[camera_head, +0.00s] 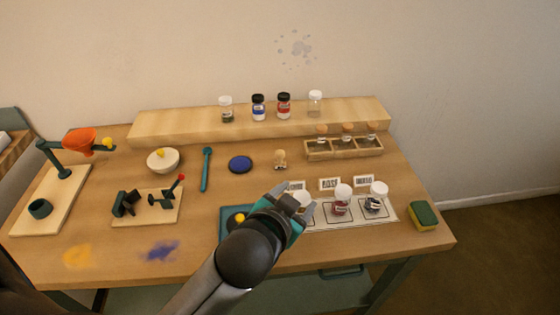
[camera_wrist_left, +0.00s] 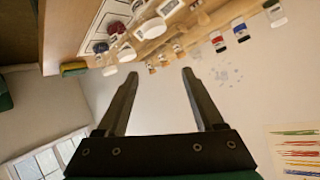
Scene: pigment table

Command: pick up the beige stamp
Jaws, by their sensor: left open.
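The beige stamp (camera_head: 280,158) stands upright on the wooden table, just right of a round dark blue pad (camera_head: 240,163). I cannot pick it out surely in the left wrist view. My left gripper (camera_head: 295,196) reaches in from the bottom of the head view, nearer the front than the stamp and apart from it. Its fingers are spread beside the leftmost white-lidded jar (camera_head: 303,200), which it partly hides. In the left wrist view the two fingers (camera_wrist_left: 160,75) are apart, with nothing between them. My right gripper is not in view.
White-lidded jars (camera_head: 341,203) stand on a white mat (camera_head: 338,223) with label cards behind. A rack of corked vials (camera_head: 343,149) is right of the stamp. A teal spatula (camera_head: 206,168), a bowl (camera_head: 162,166) and a sponge (camera_head: 424,215) lie around. Several jars stand on the back shelf.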

